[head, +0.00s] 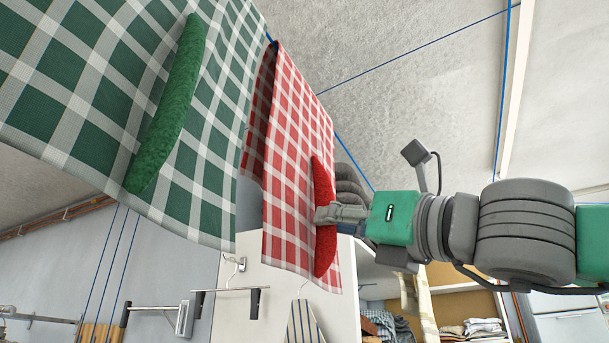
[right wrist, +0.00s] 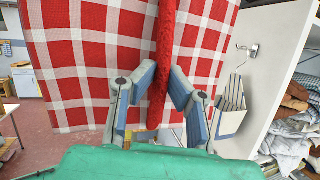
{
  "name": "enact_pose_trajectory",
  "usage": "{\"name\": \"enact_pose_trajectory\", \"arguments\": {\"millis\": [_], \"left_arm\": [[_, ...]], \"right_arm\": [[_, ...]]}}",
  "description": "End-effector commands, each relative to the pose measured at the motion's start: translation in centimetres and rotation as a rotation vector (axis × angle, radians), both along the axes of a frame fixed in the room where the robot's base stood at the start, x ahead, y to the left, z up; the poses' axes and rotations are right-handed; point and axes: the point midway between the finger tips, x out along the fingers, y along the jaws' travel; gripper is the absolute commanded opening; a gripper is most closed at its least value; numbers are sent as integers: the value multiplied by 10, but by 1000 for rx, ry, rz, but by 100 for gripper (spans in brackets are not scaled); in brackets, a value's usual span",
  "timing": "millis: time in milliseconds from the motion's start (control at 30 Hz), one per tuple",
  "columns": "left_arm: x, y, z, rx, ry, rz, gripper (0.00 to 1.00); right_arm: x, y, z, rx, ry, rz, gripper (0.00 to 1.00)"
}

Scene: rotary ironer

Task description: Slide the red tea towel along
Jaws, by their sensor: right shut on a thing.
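The red tea towel (head: 287,150), red and white checked, hangs over a blue line in the middle of the head view. A fuzzy red strip (head: 321,180) runs down its front. My right gripper (head: 326,214) comes in from the right and is shut on this strip. In the right wrist view the towel (right wrist: 85,50) fills the upper part, and the strip (right wrist: 161,65) passes between the fingers of my right gripper (right wrist: 164,82). The hidden side of the towel cannot be seen. My left gripper is not in view.
A green checked towel (head: 90,75) with a fuzzy green strip (head: 168,105) hangs to the left, close to the red one. Blue lines (head: 420,47) cross the ceiling area. A white cabinet (head: 262,312) and shelves with folded cloths (head: 472,328) stand behind and below.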

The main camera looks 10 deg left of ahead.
Motion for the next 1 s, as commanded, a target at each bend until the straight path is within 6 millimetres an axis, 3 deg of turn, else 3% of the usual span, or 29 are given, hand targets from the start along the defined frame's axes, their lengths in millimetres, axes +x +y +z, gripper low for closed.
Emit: {"name": "enact_pose_trajectory", "arguments": {"millis": [1000], "left_arm": [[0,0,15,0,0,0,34]], "right_arm": [[53,-18,0,1,1,-1,0]]}}
